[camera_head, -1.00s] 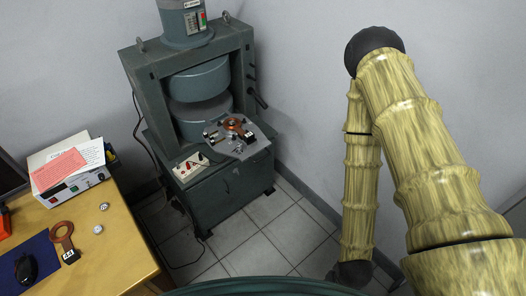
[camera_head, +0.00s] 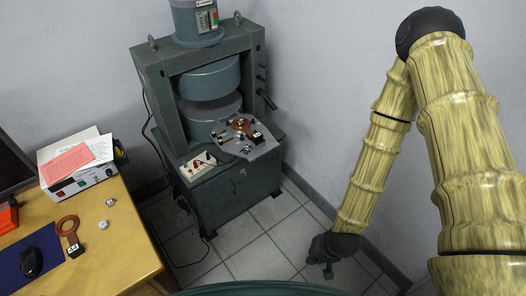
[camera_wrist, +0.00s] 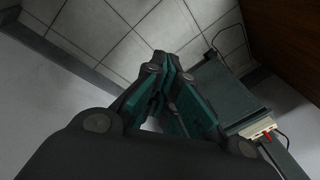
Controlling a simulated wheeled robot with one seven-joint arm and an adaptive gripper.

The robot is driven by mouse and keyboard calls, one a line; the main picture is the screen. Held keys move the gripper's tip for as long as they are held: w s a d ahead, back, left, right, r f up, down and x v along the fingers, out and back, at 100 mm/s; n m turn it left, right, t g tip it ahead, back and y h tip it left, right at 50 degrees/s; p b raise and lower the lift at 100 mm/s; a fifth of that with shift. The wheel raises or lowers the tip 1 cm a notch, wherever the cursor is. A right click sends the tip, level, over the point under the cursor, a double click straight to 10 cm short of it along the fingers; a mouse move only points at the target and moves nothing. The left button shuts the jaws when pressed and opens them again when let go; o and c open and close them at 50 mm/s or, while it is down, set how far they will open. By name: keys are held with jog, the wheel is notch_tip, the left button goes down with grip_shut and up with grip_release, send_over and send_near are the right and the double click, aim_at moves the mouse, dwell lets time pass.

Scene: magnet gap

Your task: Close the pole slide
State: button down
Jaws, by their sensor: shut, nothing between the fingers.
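The magnet (camera_head: 149,75) is a grey-green frame with two round poles, an upper pole (camera_head: 208,77) and a lower pole (camera_head: 207,107), and a dark open gap between them. A grey slide plate (camera_head: 262,145) sticks out at the front right of the gap, with a copper ring coil (camera_head: 241,124) and small fittings on it. My gripper (camera_head: 328,272) hangs low over the floor, right of the magnet and well apart from it. In the wrist view my gripper (camera_wrist: 166,62) has its fingers together and empty, with the magnet's base (camera_wrist: 222,88) beyond.
A wooden desk (camera_head: 130,245) at the lower left bears a power supply (camera_head: 85,178), a second copper ring (camera_head: 68,226) and a black mouse (camera_head: 31,262). A white switch box (camera_head: 197,166) sits on the magnet's base. Tiled floor (camera_head: 240,262) between base and arm is free.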

jog(key=w+a+r+m+t+y+b, duration=0.1)
jog(key=w+a+r+m, duration=0.15)
jog(key=w, duration=0.45)
jog(key=w+a+r+m+t+y, duration=0.1)
jog(key=w+a+r, duration=0.2)
jog(key=w, duration=0.4)
jog(key=m+t+y+b, duration=0.1)
jog(key=m+t+y, duration=0.1)
jog(key=m+t, duration=0.1)
send_near(259, 148)
jog(key=s+d+r, duration=0.2)
jog(key=s+d, duration=0.2)
jog(key=s, duration=0.1)
jog(key=p+x, duration=0.2)
jog(key=x, duration=0.7)
jog(key=shift+s+a, duration=0.1)
jog(key=shift+a, duration=0.05)
jog(key=shift+w+a+f+p, duration=0.1)
jog(key=shift+w+a+p, duration=0.75)
jog(key=shift+w, duration=0.4)
jog(key=shift+w+a+f, duration=0.1)
jog(key=shift+w+a, duration=0.3)
jog(key=shift+w, duration=0.05)
jog(key=shift+w, duration=0.1)
